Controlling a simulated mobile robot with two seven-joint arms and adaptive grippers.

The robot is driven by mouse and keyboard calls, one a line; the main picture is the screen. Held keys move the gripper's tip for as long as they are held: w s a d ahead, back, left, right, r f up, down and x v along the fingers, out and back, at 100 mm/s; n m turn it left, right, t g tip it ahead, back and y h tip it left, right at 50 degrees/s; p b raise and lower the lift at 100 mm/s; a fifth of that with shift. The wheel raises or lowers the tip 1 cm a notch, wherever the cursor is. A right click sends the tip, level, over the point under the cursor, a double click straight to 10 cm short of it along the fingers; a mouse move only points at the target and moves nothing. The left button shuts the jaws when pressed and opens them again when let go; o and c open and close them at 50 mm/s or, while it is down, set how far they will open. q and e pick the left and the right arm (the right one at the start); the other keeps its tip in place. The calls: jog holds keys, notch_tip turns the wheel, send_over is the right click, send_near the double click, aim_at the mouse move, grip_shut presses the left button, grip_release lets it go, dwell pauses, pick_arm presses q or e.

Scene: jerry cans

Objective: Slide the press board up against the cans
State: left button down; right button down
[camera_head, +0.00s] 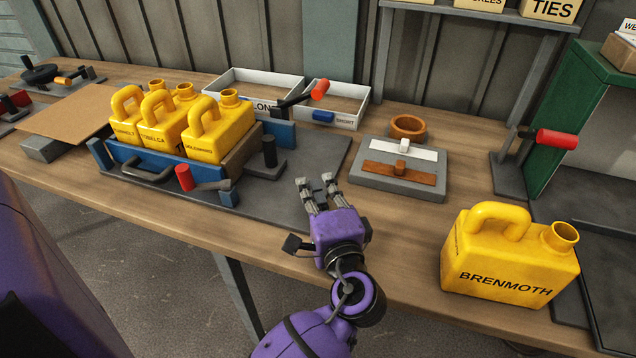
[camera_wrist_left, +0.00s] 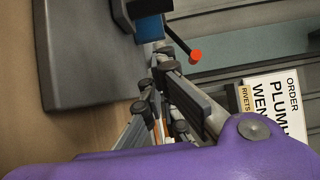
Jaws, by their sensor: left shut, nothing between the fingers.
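Three yellow jerry cans (camera_head: 215,130) stand in a row in a blue-sided fixture (camera_head: 150,166) on a dark grey plate (camera_head: 320,160). A brown upright board (camera_head: 241,151), which looks like the press board, stands at the right end of the row, close to the last can; I cannot tell if they touch. My left gripper (camera_head: 315,182) is shut and empty, to the right of the fixture over the plate's right part. Its fingers (camera_wrist_left: 165,105) also show in the left wrist view, where the cans and board are out of sight. My right gripper is not in view.
A black-knobbed clamp (camera_head: 269,152) stands right of the board. Red-handled levers (camera_head: 184,178) sit at the fixture's front and back. A grey block with a white and a brown bar (camera_head: 400,174) lies to the right. Another yellow can (camera_head: 510,255) stands at the front right.

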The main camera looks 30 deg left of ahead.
aim_at(279, 169)
pick_arm(q)
jog(key=x, duration=0.6)
jog(key=shift+w, duration=0.1)
jog(key=a+p, duration=0.1)
jog(key=a, duration=0.2)
jog(key=shift+w+a, duration=0.15)
jog(key=shift+a, duration=0.55)
jog(key=shift+f, duration=0.1)
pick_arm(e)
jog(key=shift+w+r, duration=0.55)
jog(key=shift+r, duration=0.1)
pick_arm(q)
jog(key=shift+s+a+p, duration=0.2)
jog(key=shift+a+p, duration=0.05)
jog(key=shift+a, duration=0.75)
jog(key=shift+s+a+p, duration=0.2)
jog(key=shift+s+a, duration=0.05)
jog(key=shift+a, duration=0.75)
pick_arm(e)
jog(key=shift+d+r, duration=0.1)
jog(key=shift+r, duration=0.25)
pick_arm(q)
jog(key=shift+d, duration=0.1)
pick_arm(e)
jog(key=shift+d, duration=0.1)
